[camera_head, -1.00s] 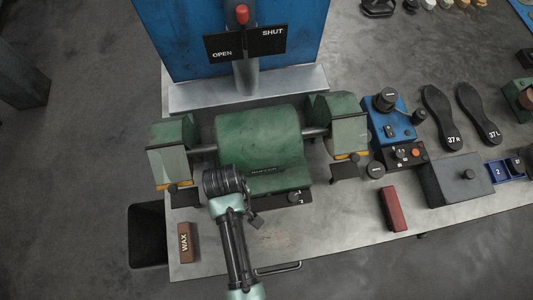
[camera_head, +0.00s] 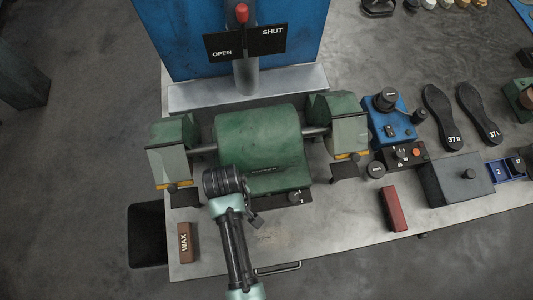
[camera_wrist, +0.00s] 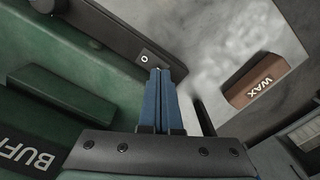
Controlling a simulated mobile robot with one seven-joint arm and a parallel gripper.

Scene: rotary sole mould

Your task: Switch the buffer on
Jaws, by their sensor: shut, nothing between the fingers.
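The buffer (camera_head: 258,130) is the green machine at the middle of the bench, with a shaft out to each side. In the head view a knob (camera_head: 295,196) sits at the strip's right end. My gripper (camera_wrist: 159,72) is shut and empty, its blue fingertips close over the "0" plate; contact cannot be told. My wrist hides the strip's left part in the head view.
A brown wax block (camera_head: 185,242) lies at the bench's front left; it also shows in the wrist view (camera_wrist: 260,82). A red bar (camera_head: 393,208) and a dark lidded box (camera_head: 457,180) lie to the right. The blue unit with its OPEN/SHUT sign (camera_head: 245,43) stands behind.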

